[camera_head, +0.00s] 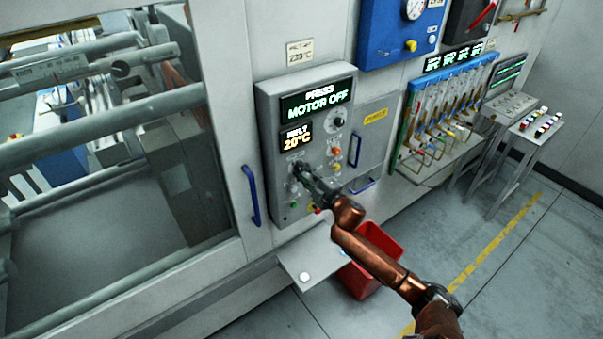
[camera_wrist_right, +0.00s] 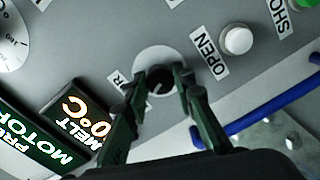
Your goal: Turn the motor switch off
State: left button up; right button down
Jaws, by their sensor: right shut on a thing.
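The grey control panel (camera_head: 269,120) stands in the middle of the head view. Its upper display (camera_head: 318,105) reads "PRESS MOTOR OFF". The motor switch (camera_wrist_right: 158,88) is a dark round knob on a pale round plate, with a partly covered label beside it. My right gripper (camera_head: 302,171) reaches the panel's lower left part, and its two fingers (camera_wrist_right: 160,80) are shut on the knob from both sides. The fingers hide part of the knob, and in the head view the gripper mostly covers it. My left gripper is not in view.
A smaller display (camera_head: 297,139) reads "MELT 20°C". A white OPEN button (camera_wrist_right: 236,40) sits near the knob. A blue handle (camera_head: 251,196) is left of the panel. A red bin (camera_head: 386,240) and a small shelf (camera_head: 309,262) are below.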

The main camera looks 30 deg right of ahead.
jog(key=shift+f+n, duration=0.1)
jog(key=shift+n, duration=1)
jog(key=c, duration=1.6)
grip_release()
jog(key=shift+s, duration=0.15)
jog(key=s, duration=0.7)
jog(key=s+d, duration=0.1)
jog(key=s, duration=0.3)
jog(key=shift+s+r, duration=0.2)
jog(key=shift+s, duration=0.15)
